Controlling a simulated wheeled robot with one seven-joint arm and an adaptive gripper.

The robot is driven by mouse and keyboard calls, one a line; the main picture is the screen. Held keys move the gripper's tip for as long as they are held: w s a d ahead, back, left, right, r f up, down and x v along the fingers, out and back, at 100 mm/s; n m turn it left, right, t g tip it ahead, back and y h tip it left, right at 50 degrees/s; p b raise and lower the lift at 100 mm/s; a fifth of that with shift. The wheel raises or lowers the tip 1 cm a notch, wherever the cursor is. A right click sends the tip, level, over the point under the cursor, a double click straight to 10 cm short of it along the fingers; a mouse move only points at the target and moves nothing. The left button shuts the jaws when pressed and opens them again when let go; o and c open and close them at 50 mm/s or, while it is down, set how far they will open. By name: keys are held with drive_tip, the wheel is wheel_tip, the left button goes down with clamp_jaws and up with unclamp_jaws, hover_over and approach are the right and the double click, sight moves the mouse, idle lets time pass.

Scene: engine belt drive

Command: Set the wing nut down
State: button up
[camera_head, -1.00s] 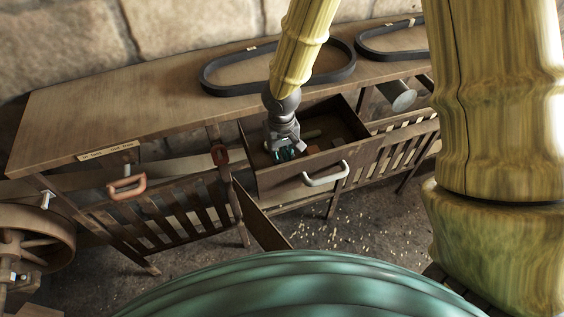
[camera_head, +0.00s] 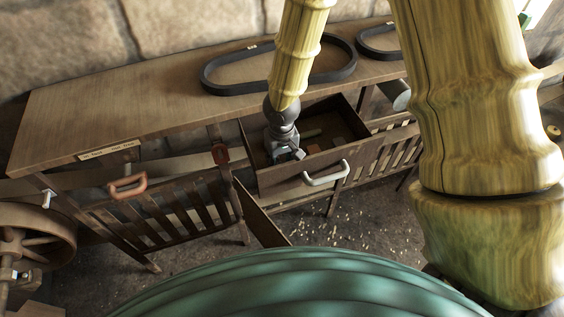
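My gripper (camera_head: 287,152) points down inside an open wooden drawer (camera_head: 296,181), close behind its front wall on the left side. The fingertips are small and partly hidden by that wall, so I cannot see whether they are open or shut. I cannot make out the wing nut; it may be hidden by the fingers or the drawer front.
The drawer has a pale handle (camera_head: 326,174) and holds small dim items further back. The wooden bench (camera_head: 110,105) carries black belts (camera_head: 222,88) and a label strip (camera_head: 109,151). A slatted gate with a reddish handle (camera_head: 127,187) stands left of the drawer.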

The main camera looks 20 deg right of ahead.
drive_tip(key=shift+r, duration=0.1)
wheel_tip(320, 180, up, 12)
drive_tip(key=b, duration=0.2)
idle(0.7)
